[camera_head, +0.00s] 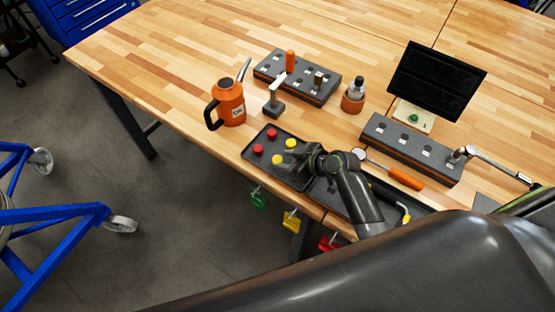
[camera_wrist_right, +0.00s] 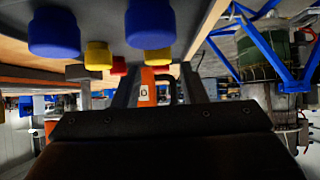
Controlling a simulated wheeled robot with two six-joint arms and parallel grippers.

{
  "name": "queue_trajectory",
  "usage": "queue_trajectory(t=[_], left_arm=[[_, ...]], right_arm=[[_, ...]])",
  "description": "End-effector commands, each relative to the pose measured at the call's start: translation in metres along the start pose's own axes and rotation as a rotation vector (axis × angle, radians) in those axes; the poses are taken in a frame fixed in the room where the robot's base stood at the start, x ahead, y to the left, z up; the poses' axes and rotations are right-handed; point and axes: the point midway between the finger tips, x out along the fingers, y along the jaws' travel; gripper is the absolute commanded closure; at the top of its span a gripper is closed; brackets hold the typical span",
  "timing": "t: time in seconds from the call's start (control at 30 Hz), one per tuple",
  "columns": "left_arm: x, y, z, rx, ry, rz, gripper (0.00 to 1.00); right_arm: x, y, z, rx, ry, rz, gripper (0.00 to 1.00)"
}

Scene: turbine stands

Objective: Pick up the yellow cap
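Two yellow caps, one further back (camera_head: 291,143) and one nearer the front (camera_head: 277,159), stand upright in a dark tray (camera_head: 254,162) on the bench. My right gripper (camera_head: 294,157) is low over the tray, just right of them. In the wrist view, which looks upside down, the yellow caps (camera_wrist_right: 158,57) (camera_wrist_right: 98,56) show beyond two large blue caps (camera_wrist_right: 54,32) (camera_wrist_right: 150,23). My right gripper (camera_wrist_right: 157,82) is open, its fingers apart and empty. The blue caps are hidden in the head view. My left gripper is not in view.
Two red caps (camera_head: 272,133) share the tray. An orange oil can (camera_head: 229,103) stands behind left. A dark holder block (camera_head: 297,77), a screen (camera_head: 437,80) and an orange-handled tool (camera_head: 405,178) are around. Coloured tags (camera_head: 291,220) hang from the front edge. The bench's left part is clear.

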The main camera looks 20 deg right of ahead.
Motion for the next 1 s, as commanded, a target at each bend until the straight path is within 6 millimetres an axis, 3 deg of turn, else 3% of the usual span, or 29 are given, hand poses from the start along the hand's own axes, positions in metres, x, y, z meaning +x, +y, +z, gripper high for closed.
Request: queue_trajectory(t=[0.2, 0.4, 0.77, 1.0], left_arm=[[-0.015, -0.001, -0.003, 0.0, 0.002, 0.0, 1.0], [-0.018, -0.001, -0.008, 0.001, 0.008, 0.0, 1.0], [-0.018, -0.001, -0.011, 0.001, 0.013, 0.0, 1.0], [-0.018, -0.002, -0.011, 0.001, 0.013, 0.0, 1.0]], right_arm=[[0.02, 0.002, -0.001, 0.003, -0.001, -0.002, 0.62], [0.039, 0.002, 0.001, 0.001, 0.0, -0.001, 0.62], [0.044, 0.002, 0.002, 0.0, 0.0, -0.001, 0.62], [0.044, 0.002, 0.002, 0.0, 0.0, -0.001, 0.92]])
